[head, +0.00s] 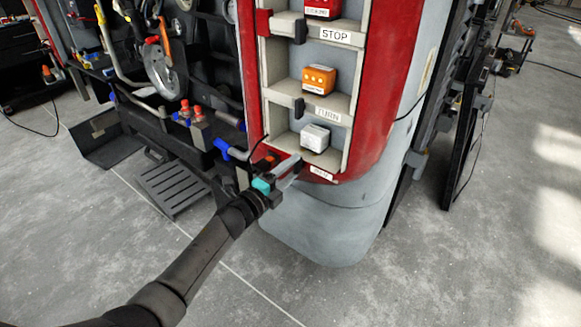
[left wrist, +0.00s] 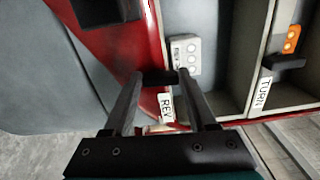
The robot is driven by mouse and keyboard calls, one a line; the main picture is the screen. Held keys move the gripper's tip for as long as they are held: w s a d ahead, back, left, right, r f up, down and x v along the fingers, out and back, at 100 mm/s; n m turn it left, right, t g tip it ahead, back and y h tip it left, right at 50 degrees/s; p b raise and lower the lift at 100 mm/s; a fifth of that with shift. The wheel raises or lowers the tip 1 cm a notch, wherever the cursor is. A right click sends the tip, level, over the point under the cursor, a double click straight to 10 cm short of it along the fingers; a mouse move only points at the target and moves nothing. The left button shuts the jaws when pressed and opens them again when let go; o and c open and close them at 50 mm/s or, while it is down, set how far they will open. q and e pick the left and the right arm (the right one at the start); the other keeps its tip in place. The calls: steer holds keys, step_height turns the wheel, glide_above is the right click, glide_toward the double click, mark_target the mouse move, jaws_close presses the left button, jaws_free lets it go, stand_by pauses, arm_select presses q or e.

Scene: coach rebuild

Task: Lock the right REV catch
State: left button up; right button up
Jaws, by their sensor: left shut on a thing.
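The REV catch (left wrist: 158,77) is a small dark block at the edge of the lowest lamp bay, beside the REV label (left wrist: 166,107). My left gripper (head: 292,168) is shut on it, with one finger on each side in the left wrist view. In the head view the gripper hides most of the catch. A white lamp unit (head: 315,138) sits in the bay above the label and also shows in the left wrist view (left wrist: 187,55). I cannot tell from the frames whether the catch is turned to locked. My right gripper is in neither view.
Above are the TURN bay with an orange lamp (head: 318,79) and black catch (head: 298,107), and the STOP bay with a red lamp (head: 323,8). Left of the red panel is open machinery with hoses and a slotted step (head: 173,188). The floor in front is clear.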

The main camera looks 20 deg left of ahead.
arm_select(q)
steer(key=shift+f+n, duration=0.1)
steer(key=shift+n, duration=0.4)
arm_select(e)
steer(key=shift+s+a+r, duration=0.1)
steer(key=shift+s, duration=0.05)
arm_select(q)
steer(key=o, duration=1.4)
steer(key=shift+c, duration=0.2)
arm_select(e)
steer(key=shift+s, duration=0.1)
